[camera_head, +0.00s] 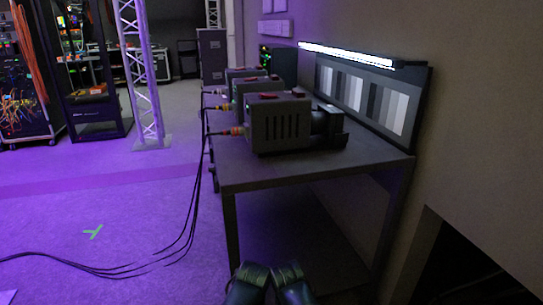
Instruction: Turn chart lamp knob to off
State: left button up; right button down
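The chart lamp (345,53) is a long white bar, brightly lit, along the top of a panel against the wall. The panel is a test chart (360,95) with grey stripes from light to dark. The lamp's knob is too small or dark to make out; a dark end piece (409,64) shows at the lamp's right end. My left gripper (251,272) and my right gripper (288,274) appear as dark shapes side by side at the bottom edge, low in front of the table and far from the lamp. Their fingers cannot be made out.
A dark table (300,176) stands along the wall below the chart. Several box cameras (278,125) stand on it in a row, with cables (197,190) hanging to the floor at left. A truss post (140,75) and equipment racks stand behind. The left floor is mostly open.

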aim_at(212, 168)
jog(key=i+j, duration=0.1)
jog(key=j, duration=0.65)
jog(key=i+j, duration=0.15)
jog(key=j, duration=0.2)
jog(key=i+j, duration=0.1)
jog(key=j, duration=0.25)
jog(key=i+j+z, duration=0.1)
jog(key=j, duration=0.2)
jog(key=i+j, duration=0.15)
jog(key=j, duration=0.2)
jog(key=i+j, duration=0.1)
jog(key=j, duration=0.2)
jog(key=z, duration=0.05)
